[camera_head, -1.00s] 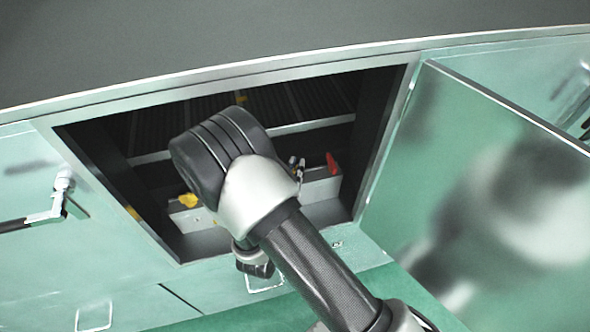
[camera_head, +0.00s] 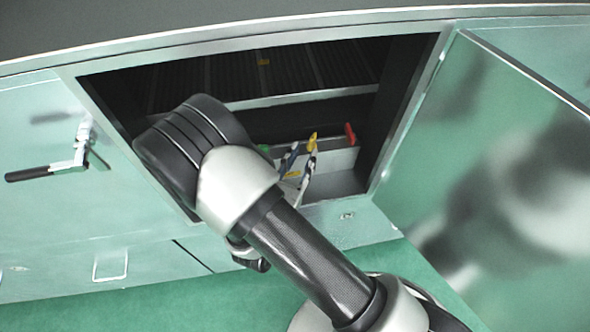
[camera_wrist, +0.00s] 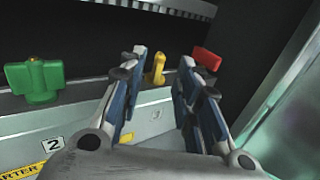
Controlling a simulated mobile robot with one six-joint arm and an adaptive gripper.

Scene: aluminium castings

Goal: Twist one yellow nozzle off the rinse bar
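A yellow nozzle (camera_wrist: 154,69) stands upright on the grey rinse bar (camera_wrist: 150,112) in the wrist view. It shows between the two fingers of my gripper (camera_wrist: 162,60). The fingers are spread with clear space on both sides of the nozzle; I cannot tell how far behind the fingertips it stands. In the head view the same yellow nozzle (camera_head: 313,142) is at the fingertips of my gripper (camera_head: 300,158), in the open cabinet. My wrist and arm hide the left part of the bar there.
A green nozzle (camera_wrist: 36,80) stands left of the yellow one and a red nozzle (camera_wrist: 207,59) stands right, close to the right finger. The cabinet door (camera_head: 500,150) is open on the right. The cabinet's right wall (camera_head: 405,110) is near the red nozzle.

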